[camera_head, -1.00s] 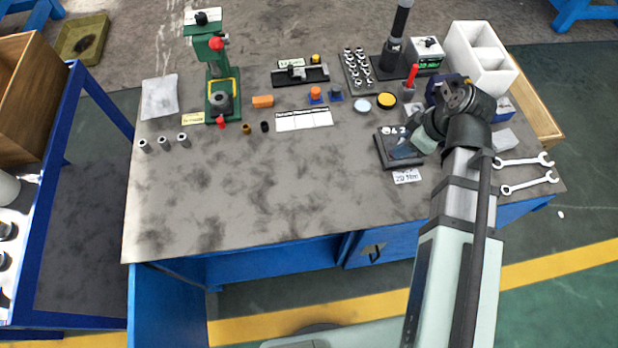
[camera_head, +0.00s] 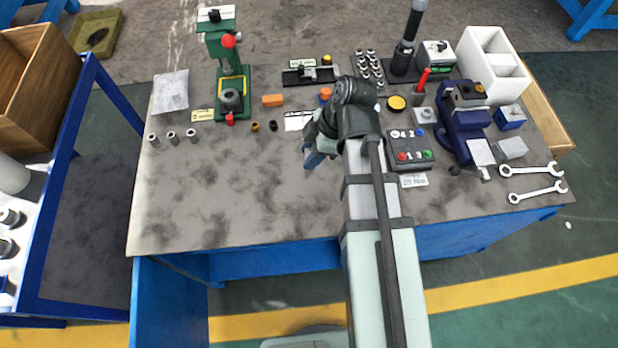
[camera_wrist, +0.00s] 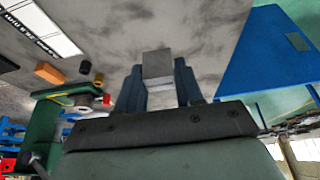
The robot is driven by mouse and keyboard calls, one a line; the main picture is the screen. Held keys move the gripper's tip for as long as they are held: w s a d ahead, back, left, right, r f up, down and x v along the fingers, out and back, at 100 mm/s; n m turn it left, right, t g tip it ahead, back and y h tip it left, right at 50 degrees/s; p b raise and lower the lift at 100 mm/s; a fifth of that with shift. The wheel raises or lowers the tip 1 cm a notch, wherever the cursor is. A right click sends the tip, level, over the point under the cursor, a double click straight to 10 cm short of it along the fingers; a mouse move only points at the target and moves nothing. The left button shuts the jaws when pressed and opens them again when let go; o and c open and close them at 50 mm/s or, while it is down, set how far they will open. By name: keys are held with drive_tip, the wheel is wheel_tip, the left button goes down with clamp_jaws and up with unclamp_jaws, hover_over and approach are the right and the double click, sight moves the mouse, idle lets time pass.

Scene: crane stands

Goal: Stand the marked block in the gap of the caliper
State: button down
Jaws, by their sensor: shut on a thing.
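My gripper (camera_head: 312,158) is over the middle of the workbench, its blue fingers to the left of the wrist. In the wrist view the fingers (camera_wrist: 158,88) are shut on a plain grey block (camera_wrist: 156,64); no mark shows on the faces in view. In the head view the block is too hidden to make out. The likely caliper (camera_head: 307,75) is a dark, long device lying at the back of the bench, behind my gripper and apart from it. Its gap is too small to make out.
A green press (camera_head: 230,85) stands back left. A white chart (camera_head: 297,121) is partly hidden behind my arm. Several metal cylinders (camera_head: 172,137) stand left. The bench's front left is clear.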

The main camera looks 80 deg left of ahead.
sight(304, 181)
drive_tip(key=shift+s+f, duration=0.25)
drive_tip(key=shift+f, duration=4.75)
drive_tip(key=shift+f, duration=0.1)
drive_tip(key=c, duration=0.7)
unclamp_jaws()
drive_tip(key=shift+c, duration=0.2)
drive_tip(key=v, duration=1.1)
drive_tip(key=shift+r, duration=0.25)
drive_tip(key=shift+w+r, duration=0.2)
drive_tip(key=shift+r, duration=0.15)
drive_tip(key=shift+c, duration=0.3)
